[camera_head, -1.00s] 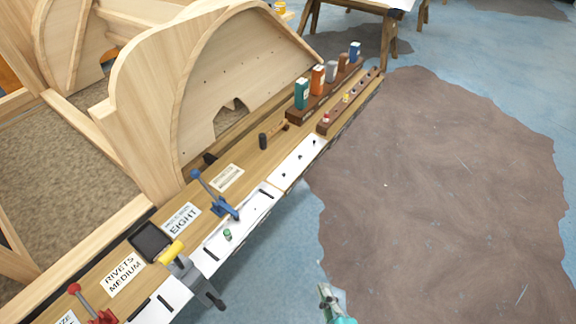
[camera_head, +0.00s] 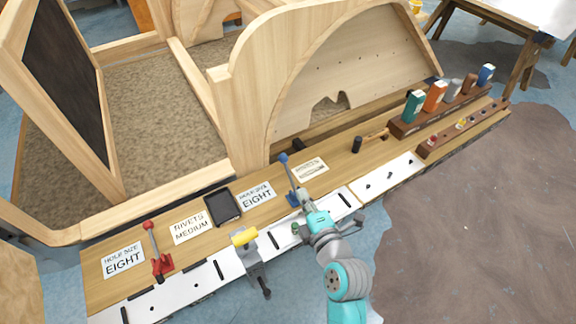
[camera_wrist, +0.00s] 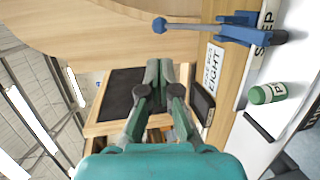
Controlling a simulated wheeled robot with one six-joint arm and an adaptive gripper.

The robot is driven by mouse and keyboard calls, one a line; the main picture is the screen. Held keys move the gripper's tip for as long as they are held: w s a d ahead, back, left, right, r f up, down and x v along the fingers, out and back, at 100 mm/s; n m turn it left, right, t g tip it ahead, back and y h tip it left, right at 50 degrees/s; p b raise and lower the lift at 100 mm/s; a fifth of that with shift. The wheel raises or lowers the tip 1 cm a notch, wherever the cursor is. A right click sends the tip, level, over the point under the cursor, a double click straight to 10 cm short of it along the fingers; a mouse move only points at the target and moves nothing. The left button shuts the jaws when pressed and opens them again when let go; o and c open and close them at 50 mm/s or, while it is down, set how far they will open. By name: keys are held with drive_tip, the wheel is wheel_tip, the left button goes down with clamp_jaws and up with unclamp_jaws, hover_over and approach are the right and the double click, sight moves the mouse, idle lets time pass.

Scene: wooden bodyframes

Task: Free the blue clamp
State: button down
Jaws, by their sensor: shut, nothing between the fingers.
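The blue clamp (camera_head: 291,184) is fixed on the wooden bench near the white strip, and its lever with a round blue knob stands raised. In the wrist view the blue clamp (camera_wrist: 238,30) lies at the upper right, its knob pointing left. My gripper (camera_head: 307,205) is just in front of and beside the clamp base in the head view, which partly hides that base. In the wrist view my gripper (camera_wrist: 165,72) is shut and empty, with its fingertips apart from the clamp, below the knob.
A small green cylinder (camera_head: 296,229) stands on the white strip close to my gripper. A yellow-handled grey clamp (camera_head: 250,255) and a red clamp (camera_head: 158,258) are to the left. A large wooden frame (camera_head: 250,100) rises behind.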

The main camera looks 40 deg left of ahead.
sight(285, 162)
drive_tip(key=x, duration=1.2)
drive_tip(key=shift+a, duration=0.15)
drive_tip(key=shift+w, duration=0.1)
drive_tip(key=shift+a, duration=0.15)
drive_tip(key=shift+w+a+f+n+g+h, duration=0.1)
drive_tip(key=shift+w+a+f+g+h, duration=0.1)
drive_tip(key=shift+a+g+h, duration=0.25)
drive_tip(key=shift+w+a+f+n+g+h, duration=0.15)
drive_tip(key=shift+a+f+g+h, duration=0.1)
drive_tip(key=shift+a+h, duration=0.3)
drive_tip(key=shift+w+a+f+n+g+h, duration=0.1)
drive_tip(key=shift+w+a+f+g+h, duration=0.1)
drive_tip(key=shift+a+g+h, duration=0.3)
drive_tip(key=f+h, duration=0.1)
drive_tip(key=a+f+h, duration=0.1)
drive_tip(key=h, duration=0.1)
drive_tip(key=shift+w+a+g, duration=0.15)
drive_tip(key=shift+w+g, duration=0.2)
drive_tip(key=shift+g, duration=0.05)
drive_tip(key=shift+w+a+f+n+g+h, duration=0.15)
drive_tip(key=shift+f+g+h, duration=0.1)
drive_tip(key=shift+f+h, duration=0.25)
drive_tip(key=shift+a+f+n+g+h, duration=0.1)
drive_tip(key=shift+a+f+g+h, duration=0.15)
drive_tip(key=shift+f+h, duration=0.25)
